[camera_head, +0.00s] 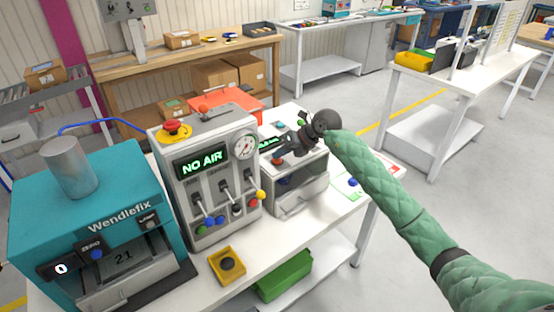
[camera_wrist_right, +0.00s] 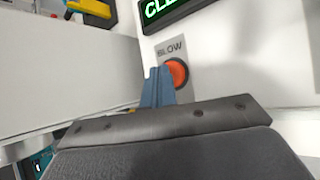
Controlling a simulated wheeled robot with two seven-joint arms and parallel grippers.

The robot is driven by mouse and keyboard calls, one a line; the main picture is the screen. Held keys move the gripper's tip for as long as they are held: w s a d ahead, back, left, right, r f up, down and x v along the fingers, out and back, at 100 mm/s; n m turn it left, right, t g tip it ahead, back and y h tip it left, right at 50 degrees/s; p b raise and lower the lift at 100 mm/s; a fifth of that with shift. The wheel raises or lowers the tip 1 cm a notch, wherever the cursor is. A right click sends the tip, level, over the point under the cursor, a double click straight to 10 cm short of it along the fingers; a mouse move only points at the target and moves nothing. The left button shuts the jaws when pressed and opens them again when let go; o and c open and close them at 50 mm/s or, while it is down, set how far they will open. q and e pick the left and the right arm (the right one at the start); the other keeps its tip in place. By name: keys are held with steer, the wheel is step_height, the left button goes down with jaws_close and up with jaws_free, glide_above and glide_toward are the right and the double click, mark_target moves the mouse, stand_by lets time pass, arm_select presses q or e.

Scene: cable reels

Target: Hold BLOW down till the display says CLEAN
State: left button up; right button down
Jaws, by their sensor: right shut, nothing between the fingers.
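The orange-red BLOW button (camera_wrist_right: 178,73) sits on a grey plate lettered BLOW, on a white unit (camera_head: 303,182). Above it in the wrist view is a dark display (camera_wrist_right: 168,12) with green letters; only "CLE" shows before the frame edge cuts it. In the head view the display (camera_head: 270,143) is partly hidden by my gripper. My right gripper (camera_wrist_right: 158,74) is shut and empty. Its blue fingertips are at the button's left edge in the wrist view; I cannot tell whether they touch it. My left gripper is not in view.
A grey control box (camera_head: 205,178) with a display reading NO AIR, levers and a red stop knob (camera_head: 174,129) stands left of the unit. Further left is a teal Wendlefix machine (camera_head: 95,215). A yellow tray (camera_head: 227,265) lies in front. An orange-red case (camera_head: 228,105) is behind.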

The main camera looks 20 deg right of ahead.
mark_target(280, 160)
steer(key=shift+r, duration=0.65)
steer(key=shift+r+p, duration=1)
steer(key=shift+r, duration=1.55)
